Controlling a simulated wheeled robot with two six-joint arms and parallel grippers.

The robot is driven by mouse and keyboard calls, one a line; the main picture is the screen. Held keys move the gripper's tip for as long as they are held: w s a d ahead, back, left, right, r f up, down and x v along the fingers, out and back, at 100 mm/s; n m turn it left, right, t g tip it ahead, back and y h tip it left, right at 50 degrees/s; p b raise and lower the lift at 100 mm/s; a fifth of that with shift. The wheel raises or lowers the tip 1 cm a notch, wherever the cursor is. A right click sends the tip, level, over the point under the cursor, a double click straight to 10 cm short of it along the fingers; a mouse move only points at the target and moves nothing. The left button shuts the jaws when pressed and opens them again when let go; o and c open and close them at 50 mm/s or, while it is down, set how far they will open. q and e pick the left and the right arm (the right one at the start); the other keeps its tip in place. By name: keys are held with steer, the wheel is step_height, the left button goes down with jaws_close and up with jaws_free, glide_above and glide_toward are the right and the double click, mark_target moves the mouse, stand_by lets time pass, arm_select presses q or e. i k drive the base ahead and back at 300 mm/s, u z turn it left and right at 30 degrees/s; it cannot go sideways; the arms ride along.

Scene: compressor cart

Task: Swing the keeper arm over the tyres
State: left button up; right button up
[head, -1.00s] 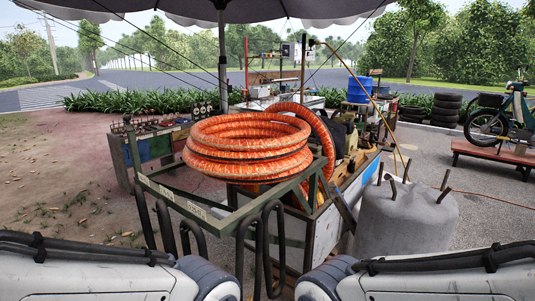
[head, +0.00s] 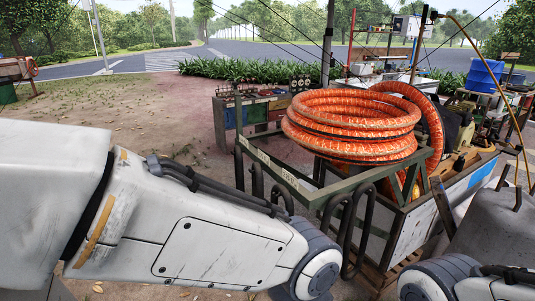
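A stack of orange-wrapped, ring-shaped tyres (head: 352,112) rests on the compressor cart, right of centre. Another orange ring (head: 428,120) stands on edge against the stack's right side. The cart's green metal frame (head: 283,176), with pale lettering, runs below and in front of the stack. I cannot pick out the keeper arm with certainty. My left arm crosses the lower left and middle, and part of my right arm shows at the bottom right. Neither gripper is in view.
Black looped tubes (head: 337,230) hang from the cart's front frame. A grey rounded block (head: 488,222) with metal bars stands right of the cart. A bench of small items (head: 250,112) stands behind it. Open ground lies at the left.

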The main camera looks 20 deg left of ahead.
mark_target(235, 84)
steer(key=z, duration=0.05)
steer(key=k, duration=0.65)
steer(key=u, duration=0.45)
steer(key=i, duration=0.35)
steer(key=u, duration=1.15)
steer(key=i, duration=1.3)
steer(key=z, duration=0.75)
steer(key=i, duration=0.75)
steer(key=z, duration=0.8)
